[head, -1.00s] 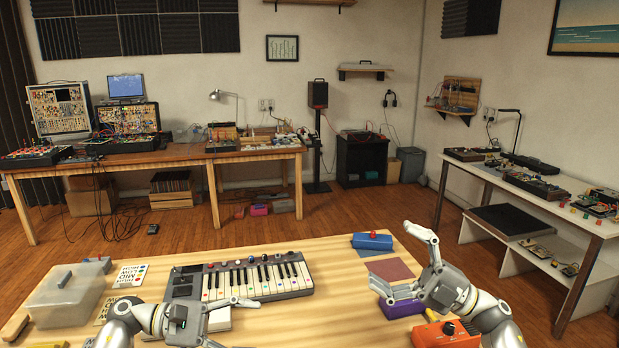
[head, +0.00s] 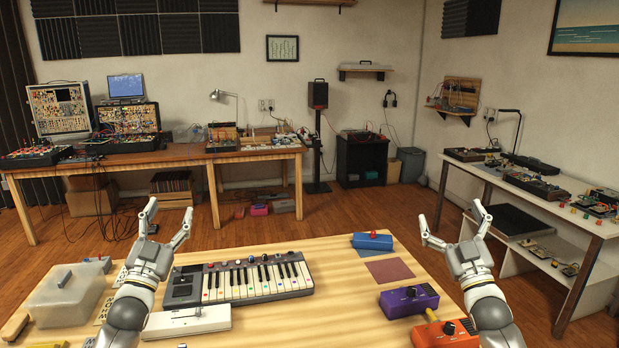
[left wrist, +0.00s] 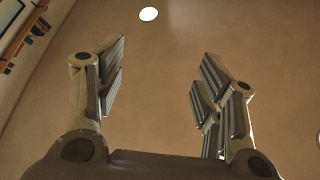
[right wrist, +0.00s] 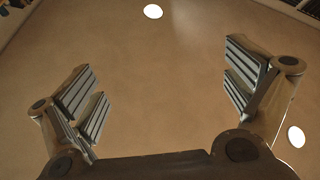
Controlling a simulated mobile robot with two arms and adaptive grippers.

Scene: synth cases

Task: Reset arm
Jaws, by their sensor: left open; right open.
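My left gripper (head: 167,222) is raised at the left of the wooden table, its fingers pointing up. It is open and empty, and the left wrist view shows its spread fingers (left wrist: 155,85) against a plain ceiling. My right gripper (head: 454,224) is raised at the table's right side, also pointing up. It is open and empty, and its fingers show wide apart in the right wrist view (right wrist: 165,90). Neither gripper touches anything that I can see.
The table (head: 330,318) holds a small keyboard (head: 240,279), a white device (head: 187,321), a lidded plastic box (head: 66,294), a blue pedal (head: 372,241), a purple pedal (head: 409,300) and an orange pedal (head: 445,334). A side bench (head: 515,188) stands at right.

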